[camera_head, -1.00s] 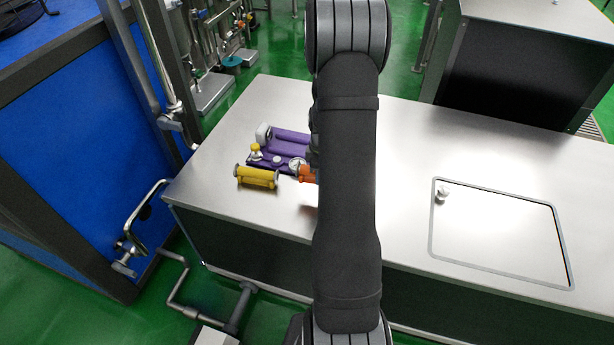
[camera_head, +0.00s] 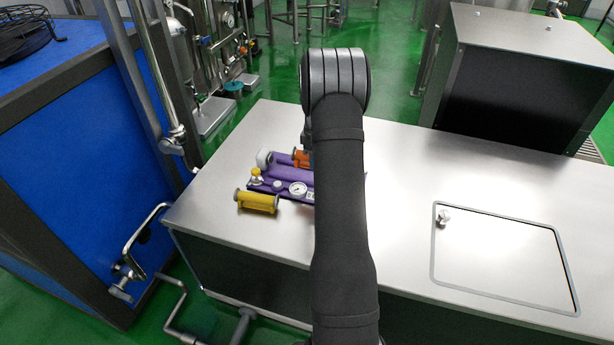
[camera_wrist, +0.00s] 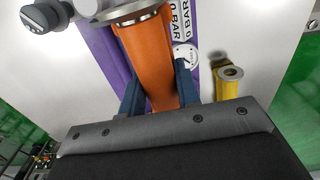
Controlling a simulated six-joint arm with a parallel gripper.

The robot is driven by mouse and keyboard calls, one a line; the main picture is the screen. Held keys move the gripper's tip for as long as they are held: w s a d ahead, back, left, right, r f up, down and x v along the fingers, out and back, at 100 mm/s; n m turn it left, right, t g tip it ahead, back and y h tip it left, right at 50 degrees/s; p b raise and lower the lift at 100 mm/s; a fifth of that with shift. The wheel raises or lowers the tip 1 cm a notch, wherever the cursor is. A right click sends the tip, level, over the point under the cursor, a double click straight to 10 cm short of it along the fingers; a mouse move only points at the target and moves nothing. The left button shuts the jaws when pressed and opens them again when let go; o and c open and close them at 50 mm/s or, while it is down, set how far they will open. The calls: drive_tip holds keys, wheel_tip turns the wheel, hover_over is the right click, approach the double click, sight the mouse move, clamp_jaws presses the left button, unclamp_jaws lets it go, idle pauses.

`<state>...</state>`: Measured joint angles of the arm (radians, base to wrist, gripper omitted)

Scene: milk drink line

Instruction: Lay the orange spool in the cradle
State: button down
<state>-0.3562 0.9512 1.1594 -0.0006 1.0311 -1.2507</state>
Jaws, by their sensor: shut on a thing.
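The orange spool (camera_head: 301,159) is held in my gripper over the back part of the purple cradle (camera_head: 270,187). In the wrist view the orange spool (camera_wrist: 150,65) lies between the two dark blue fingers of my gripper (camera_wrist: 157,84), which are shut on it. Purple parts of the cradle (camera_wrist: 103,45) show on both sides of the spool there. Whether the spool touches the cradle cannot be told. My arm hides the cradle's right part and most of my gripper in the head view.
A yellow spool (camera_head: 257,201) lies at the cradle's front left; it also shows in the wrist view (camera_wrist: 228,85). A round gauge (camera_head: 298,188) and yellow knob (camera_head: 256,174) sit on the cradle. The steel counter (camera_head: 400,190) is clear right of my arm.

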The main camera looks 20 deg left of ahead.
hover_over(294, 172)
wheel_tip(294, 172, down, 10)
drive_tip(key=shift+r, duration=0.1)
idle(0.4)
drive_tip(key=c, duration=1.4)
unclamp_jaws()
drive_tip(key=shift+f, duration=0.2)
drive_tip(key=shift+o, duration=0.3)
drive_tip(key=shift+r, duration=0.15)
wheel_tip(294, 172, up, 12)
